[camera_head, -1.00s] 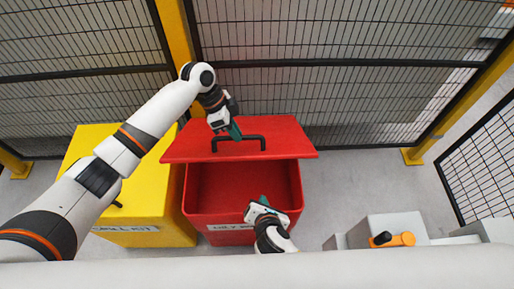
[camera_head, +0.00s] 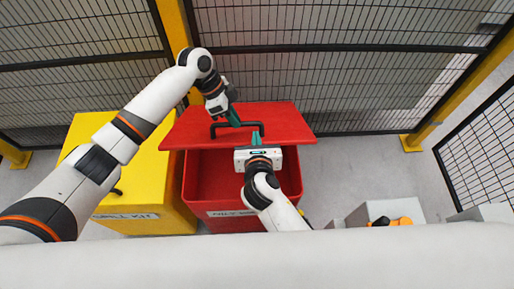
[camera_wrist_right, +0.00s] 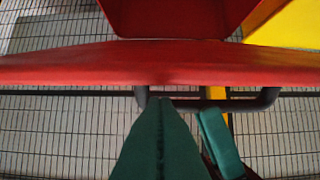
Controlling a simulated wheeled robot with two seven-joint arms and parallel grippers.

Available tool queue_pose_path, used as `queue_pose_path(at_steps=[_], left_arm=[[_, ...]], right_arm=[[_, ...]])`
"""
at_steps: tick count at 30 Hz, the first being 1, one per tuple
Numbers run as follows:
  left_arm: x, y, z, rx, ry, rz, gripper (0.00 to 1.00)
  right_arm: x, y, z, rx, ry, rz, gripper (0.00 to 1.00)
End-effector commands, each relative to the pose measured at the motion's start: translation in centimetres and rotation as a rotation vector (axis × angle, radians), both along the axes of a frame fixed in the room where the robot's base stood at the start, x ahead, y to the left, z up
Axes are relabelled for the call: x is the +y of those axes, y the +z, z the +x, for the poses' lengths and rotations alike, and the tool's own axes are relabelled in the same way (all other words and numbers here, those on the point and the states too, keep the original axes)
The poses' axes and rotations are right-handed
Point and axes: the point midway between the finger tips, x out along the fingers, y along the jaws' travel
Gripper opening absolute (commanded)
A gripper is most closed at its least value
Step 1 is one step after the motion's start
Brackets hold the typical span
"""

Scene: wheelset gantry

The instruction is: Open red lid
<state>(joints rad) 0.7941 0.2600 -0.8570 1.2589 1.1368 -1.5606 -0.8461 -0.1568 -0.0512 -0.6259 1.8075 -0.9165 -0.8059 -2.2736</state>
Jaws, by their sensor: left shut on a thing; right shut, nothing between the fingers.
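The red lid (camera_head: 185,128) is raised above the open red bin (camera_head: 191,185), with the bin's dark red inside showing below its front edge. My left gripper (camera_head: 233,119) is shut on the lid's black handle (camera_head: 261,130). My right gripper (camera_head: 257,137) is shut and empty at the lid's front edge; whether it touches the lid is unclear. In the right wrist view the lid (camera_wrist_right: 70,65) appears nearly edge-on, with the handle (camera_wrist_right: 268,98) beyond it. My right gripper's teal fingers (camera_wrist_right: 160,110) point at the lid; another teal finger shows beside them.
A yellow box (camera_head: 150,190) labelled spill kit stands left of the bin. A mesh fence (camera_head: 340,80) with yellow posts rises behind. Grey boxes with an orange part (camera_head: 402,221) stand at the lower right.

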Motion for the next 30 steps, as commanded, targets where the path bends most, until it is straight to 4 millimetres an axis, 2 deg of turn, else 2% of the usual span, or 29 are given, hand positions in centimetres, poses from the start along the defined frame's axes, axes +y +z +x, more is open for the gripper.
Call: queue_pose_path(at_steps=[6, 16, 24, 30], left_arm=[[0.3, -0.3, 0.3, -0.010, 0.009, 0.006, 0.00], [0.3, -0.2, 0.3, -0.010, 0.009, 0.006, 0.00], [0.3, -0.2, 0.3, -0.010, 0.009, 0.006, 0.00], [0.3, -0.2, 0.4, -0.010, 0.009, 0.006, 0.00]], right_arm=[[0.0, -0.7, 1.5, 0.000, 0.000, 0.001, 0.00], [0.0, -0.8, 1.6, 0.000, 0.001, 0.001, 0.00], [0.0, 1.1, 3.2, -0.004, 0.001, 0.001, 0.00], [0.0, 1.1, 3.2, 0.002, 0.000, 0.001, 0.00]])
